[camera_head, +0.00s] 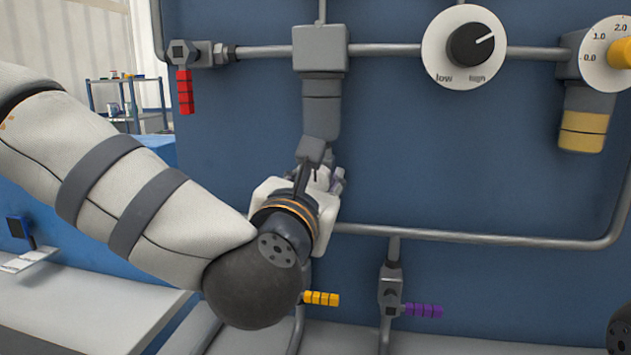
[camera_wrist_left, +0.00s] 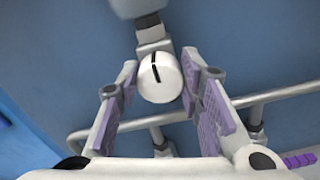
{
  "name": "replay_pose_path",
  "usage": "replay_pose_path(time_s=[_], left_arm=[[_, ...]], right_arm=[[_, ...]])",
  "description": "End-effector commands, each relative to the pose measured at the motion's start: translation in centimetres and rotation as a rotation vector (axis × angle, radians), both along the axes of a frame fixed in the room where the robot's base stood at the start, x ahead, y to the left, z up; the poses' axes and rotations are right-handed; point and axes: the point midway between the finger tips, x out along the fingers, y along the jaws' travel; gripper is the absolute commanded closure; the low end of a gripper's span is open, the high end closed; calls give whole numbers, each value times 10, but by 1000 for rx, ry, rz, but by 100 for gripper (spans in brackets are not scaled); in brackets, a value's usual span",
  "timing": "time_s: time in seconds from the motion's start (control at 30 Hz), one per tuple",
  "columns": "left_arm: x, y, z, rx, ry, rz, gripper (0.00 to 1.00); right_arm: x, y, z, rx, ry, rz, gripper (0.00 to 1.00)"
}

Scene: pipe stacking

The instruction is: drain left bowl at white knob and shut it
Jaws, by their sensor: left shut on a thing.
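The left bowl (camera_head: 321,112) is a grey cylinder under a square grey body (camera_head: 319,48) on the upper pipe. Its lower end also shows at the top of the left wrist view (camera_wrist_left: 135,6). The white knob (camera_wrist_left: 160,80) sits below it and carries a black line, which stands nearly upright and slightly tilted in that view. My left gripper (camera_head: 326,180) is just under the bowl, and its purple-padded fingers (camera_wrist_left: 161,72) are shut on the knob from both sides. In the head view the gripper and wrist hide most of the knob. My right gripper is out of view.
A low/high dial (camera_head: 464,47) and a second gauge with a yellow bowl (camera_head: 583,131) are to the right. Red (camera_head: 185,92), yellow (camera_head: 321,298) and purple (camera_head: 422,310) valve handles stick out from the pipes. A lower pipe (camera_head: 480,239) crosses the blue panel.

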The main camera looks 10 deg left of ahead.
Motion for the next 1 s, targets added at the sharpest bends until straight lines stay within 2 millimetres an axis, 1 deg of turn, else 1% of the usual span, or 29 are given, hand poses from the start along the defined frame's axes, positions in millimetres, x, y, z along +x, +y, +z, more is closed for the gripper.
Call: replay_pose_path(time_s=[0.17, 0.37, 1.0], left_arm=[[0, 0, 0, 48, 0, 1, 94], [1, 0, 0, 180, -1, 2, 94], [1, -2, 0, 785, 0, 4, 94]], right_arm=[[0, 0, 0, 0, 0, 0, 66], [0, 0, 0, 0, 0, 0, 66], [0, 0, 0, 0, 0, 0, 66]])
